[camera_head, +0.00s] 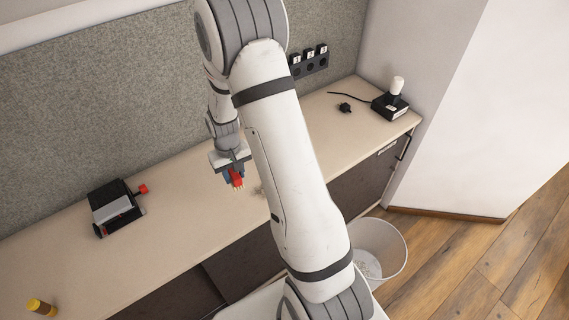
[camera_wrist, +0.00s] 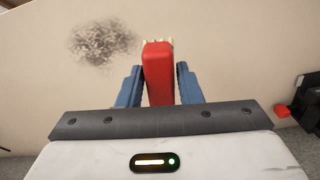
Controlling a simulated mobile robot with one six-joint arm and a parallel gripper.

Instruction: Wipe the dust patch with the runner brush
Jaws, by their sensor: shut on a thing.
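My gripper (camera_head: 234,178) is shut on the runner brush (camera_head: 237,179), which has a red body and pale bristles. In the wrist view the brush (camera_wrist: 157,72) sits between the two blue fingers of my gripper (camera_wrist: 158,84), bristle end pointing away. The dust patch (camera_wrist: 103,42) is a grey speckled area on the pale counter, left of the brush tip in the wrist view. In the head view only a small part of the dust patch (camera_head: 259,190) shows beside my arm, which hides the rest. I cannot tell whether the bristles touch the counter.
A black and grey device with a red knob (camera_head: 117,210) stands on the counter (camera_head: 180,215) to the left. A yellow bottle (camera_head: 41,307) is at the near left.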

